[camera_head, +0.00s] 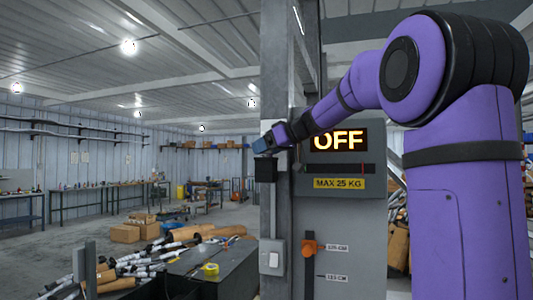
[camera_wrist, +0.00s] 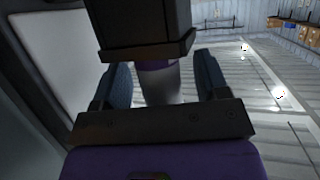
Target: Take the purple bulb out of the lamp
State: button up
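The lamp is a black box-like housing (camera_head: 265,169) on the grey post in the head view. It fills the top of the wrist view (camera_wrist: 140,25). The bulb (camera_wrist: 158,66) sticks out of the housing, with a purple band at the housing and a pale, greyish body. My gripper (camera_wrist: 161,70) is open, with one dark blue finger on each side of the bulb. A gap shows between the bulb and each finger. In the head view my gripper (camera_head: 264,146) is just above the lamp housing and hides the bulb.
A grey cabinet (camera_head: 338,215) with a lit OFF sign (camera_head: 338,140), a yellow MAX 25 KG label and an orange lever (camera_head: 311,247) stands right of the lamp. A grey post (camera_head: 275,80) is directly behind the lamp. Pipes and mufflers (camera_head: 130,268) lie lower left.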

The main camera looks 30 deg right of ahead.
jog(key=c, duration=1)
jog(key=shift+r, duration=0.1)
